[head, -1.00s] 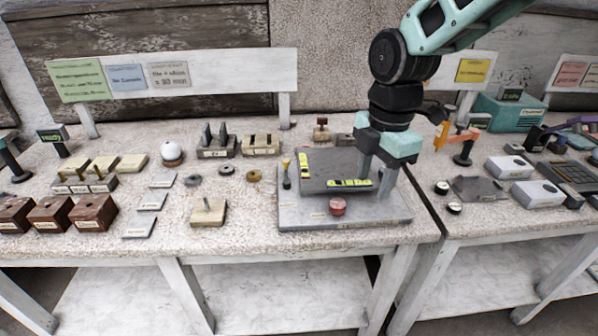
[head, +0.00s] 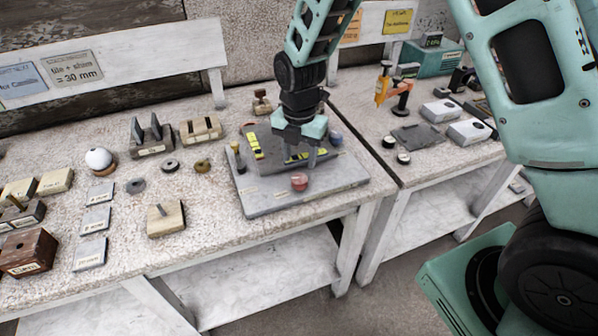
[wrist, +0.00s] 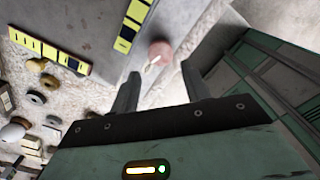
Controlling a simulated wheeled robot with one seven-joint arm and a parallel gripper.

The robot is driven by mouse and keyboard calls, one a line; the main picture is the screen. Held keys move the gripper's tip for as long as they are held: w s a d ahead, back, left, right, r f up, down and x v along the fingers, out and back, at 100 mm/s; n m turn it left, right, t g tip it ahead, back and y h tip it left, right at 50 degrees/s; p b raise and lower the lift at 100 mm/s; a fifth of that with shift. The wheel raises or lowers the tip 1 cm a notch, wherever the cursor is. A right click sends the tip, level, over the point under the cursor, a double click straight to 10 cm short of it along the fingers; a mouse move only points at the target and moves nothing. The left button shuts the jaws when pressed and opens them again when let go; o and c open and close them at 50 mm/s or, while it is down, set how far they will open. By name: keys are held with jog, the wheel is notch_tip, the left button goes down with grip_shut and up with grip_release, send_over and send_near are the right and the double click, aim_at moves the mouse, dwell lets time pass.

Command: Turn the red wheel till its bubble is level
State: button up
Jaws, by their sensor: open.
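My gripper (head: 301,163) is open and empty, pointing down just behind the red wheel in the head view. A yellow vial (head: 297,158) lies behind the wheel, partly hidden by my fingers; another (head: 253,146) lies at the left. In the wrist view two yellow vials (wrist: 50,53) (wrist: 132,25) show dark marks; I cannot tell their bubble positions.
A wooden block with a peg (head: 166,218) and several washers lie left. A second table with an orange tool (head: 383,88) is right.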

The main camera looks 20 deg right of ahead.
aim_at(300, 178)
notch_tip(300, 178, down, 7)
jog(key=shift+r+p, duration=0.1)
jog(key=shift+p, duration=0.35)
jog(key=c, duration=0.7)
